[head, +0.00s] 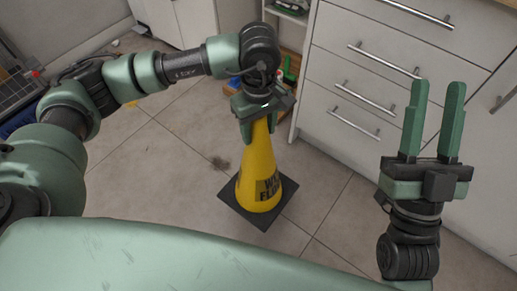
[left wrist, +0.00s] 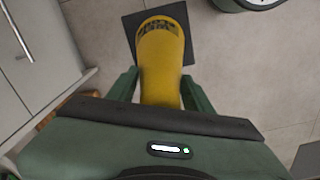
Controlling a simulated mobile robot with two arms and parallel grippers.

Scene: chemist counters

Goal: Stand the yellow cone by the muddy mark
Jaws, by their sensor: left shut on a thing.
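The yellow cone (head: 258,178) has black lettering and a square black base (head: 229,206). In the head view it is upright over the tiled floor; I cannot tell whether its base touches the floor. The muddy mark (head: 220,163) is a dark smudge on the tiles, just left of the cone and apart from its base. My left gripper (head: 260,133) is shut on the cone's top, hiding the tip. In the left wrist view the cone (left wrist: 161,60) runs between the fingers of that gripper (left wrist: 160,95). My right gripper (head: 431,120) is open and empty, raised at the right.
White drawer cabinets (head: 350,75) with metal handles stand behind and right of the cone. A low shelf (head: 290,14) and colourful items (head: 287,75) are at the cabinet's left edge. Tiled floor (head: 150,185) left of the cone is clear.

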